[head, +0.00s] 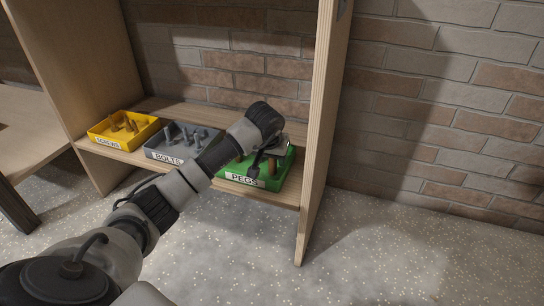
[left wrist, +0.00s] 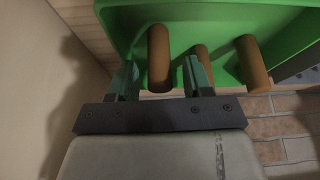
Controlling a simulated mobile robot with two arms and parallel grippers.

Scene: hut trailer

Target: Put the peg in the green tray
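The green tray (head: 281,177), labelled PEGS, stands on the shelf at the right end of the row. My left gripper (head: 258,163) is over it, pointing down, and hides part of its inside. In the left wrist view the green tray (left wrist: 116,22) holds several brown pegs. One peg (left wrist: 158,56) shows in the gap between the fingers of my left gripper (left wrist: 160,76), with space on both sides. The fingers are apart. Two more pegs (left wrist: 252,63) show to the right, one partly behind a finger. My right gripper is not in view.
A grey BOLTS tray (head: 178,155) and a yellow SCREWS tray (head: 96,132) stand left of the green one. A wooden upright panel (head: 322,110) rises close to the green tray's right side. A brick wall (head: 450,90) is behind.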

